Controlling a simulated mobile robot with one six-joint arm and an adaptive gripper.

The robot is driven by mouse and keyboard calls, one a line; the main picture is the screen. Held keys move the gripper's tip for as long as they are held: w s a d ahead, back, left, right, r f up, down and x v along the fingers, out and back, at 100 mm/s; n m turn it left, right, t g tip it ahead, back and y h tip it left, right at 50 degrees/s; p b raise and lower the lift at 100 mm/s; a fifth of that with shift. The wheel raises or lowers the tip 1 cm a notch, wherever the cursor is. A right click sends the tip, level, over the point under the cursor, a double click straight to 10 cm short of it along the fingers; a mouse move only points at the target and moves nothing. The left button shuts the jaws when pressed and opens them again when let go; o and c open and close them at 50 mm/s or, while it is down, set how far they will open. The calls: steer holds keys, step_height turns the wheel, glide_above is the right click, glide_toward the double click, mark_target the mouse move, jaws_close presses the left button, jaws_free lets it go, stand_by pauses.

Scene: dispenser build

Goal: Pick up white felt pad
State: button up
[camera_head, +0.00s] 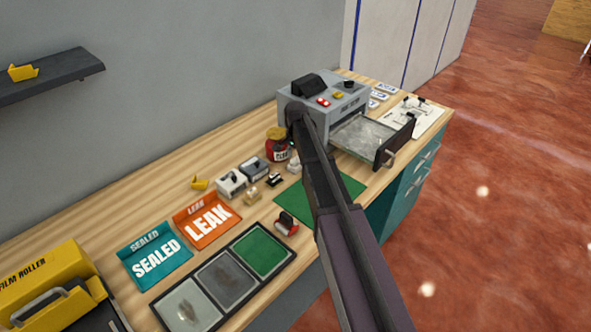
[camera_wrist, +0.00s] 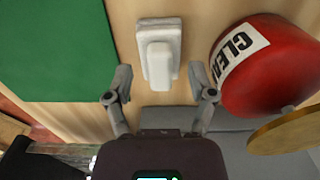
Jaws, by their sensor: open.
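The white felt pad (camera_wrist: 158,48) lies on the wooden table in the wrist view, with a narrower raised white block along its middle. A small white piece beside my arm in the head view (camera_head: 294,165) appears to be the same pad, partly hidden by the arm. My gripper (camera_wrist: 160,84) is open and empty. Its two fingertips stand apart on either side of the pad's near end, with most of the pad beyond them. No contact with the pad shows. In the head view my arm hides the gripper's fingers.
A red jar (camera_wrist: 262,68) with a gold lid stands close to the right finger; it also shows in the head view (camera_head: 278,150). A green mat (camera_wrist: 55,45) lies left of the pad. A grey machine (camera_head: 325,100) with an extended tray (camera_head: 365,135) stands behind. Several small parts lie nearby.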

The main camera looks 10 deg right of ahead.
steer(key=shift+f, duration=0.45)
stand_by(0.3)
jaws_close()
